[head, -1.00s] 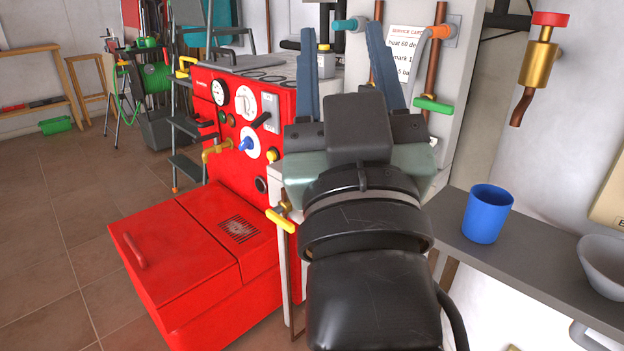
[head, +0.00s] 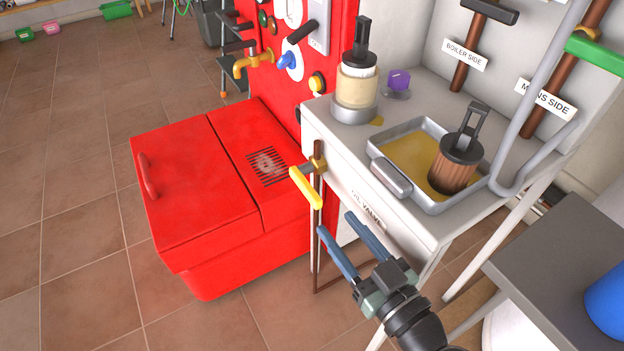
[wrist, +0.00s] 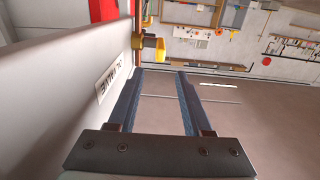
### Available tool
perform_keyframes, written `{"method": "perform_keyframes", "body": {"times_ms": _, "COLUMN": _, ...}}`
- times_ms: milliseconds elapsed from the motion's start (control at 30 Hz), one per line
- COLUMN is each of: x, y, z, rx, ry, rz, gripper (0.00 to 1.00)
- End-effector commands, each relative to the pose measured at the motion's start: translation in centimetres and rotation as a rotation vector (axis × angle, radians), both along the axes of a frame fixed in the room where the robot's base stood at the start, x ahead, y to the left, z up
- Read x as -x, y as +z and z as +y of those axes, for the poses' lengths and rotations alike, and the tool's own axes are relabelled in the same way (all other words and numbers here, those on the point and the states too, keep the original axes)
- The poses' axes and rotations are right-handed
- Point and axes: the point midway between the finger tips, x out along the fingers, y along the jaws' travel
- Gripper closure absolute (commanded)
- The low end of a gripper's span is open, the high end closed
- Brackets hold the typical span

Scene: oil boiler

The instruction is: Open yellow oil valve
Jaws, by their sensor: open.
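The yellow oil valve handle (head: 306,188) slants down and right from a brass valve body (head: 318,164) on a thin brown pipe. It stands at the front left corner of a white cabinet, under its top. In the wrist view the yellow handle (wrist: 160,48) shows end-on, just beyond my fingertips. My gripper (head: 336,224) is open and empty, below and to the right of the handle in the head view. Its two blue fingers also show in the wrist view (wrist: 160,74), apart, with nothing between them. The fingers do not visibly touch the handle.
The white cabinet's front, with an oil valve label (wrist: 113,86), runs close along the left of my gripper in the wrist view. A metal tray (head: 452,207) with a filter stands on top. The red boiler (head: 195,190) is to the left. A grey table (head: 550,260) is at the right.

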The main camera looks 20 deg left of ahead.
Motion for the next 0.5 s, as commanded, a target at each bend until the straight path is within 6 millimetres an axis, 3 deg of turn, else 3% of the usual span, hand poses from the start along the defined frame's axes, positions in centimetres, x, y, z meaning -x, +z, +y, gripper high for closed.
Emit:
{"method": "perform_keyframes", "body": {"times_ms": 300, "x": -4.1, "y": -0.1, "z": 5.4, "rx": 0.003, "ry": 0.004, "rz": -0.002, "gripper": 0.5}}
{"method": "perform_keyframes", "body": {"times_ms": 500, "x": -6.0, "y": -0.1, "z": 7.6, "rx": 0.002, "ry": 0.001, "rz": -0.001, "gripper": 0.5}}
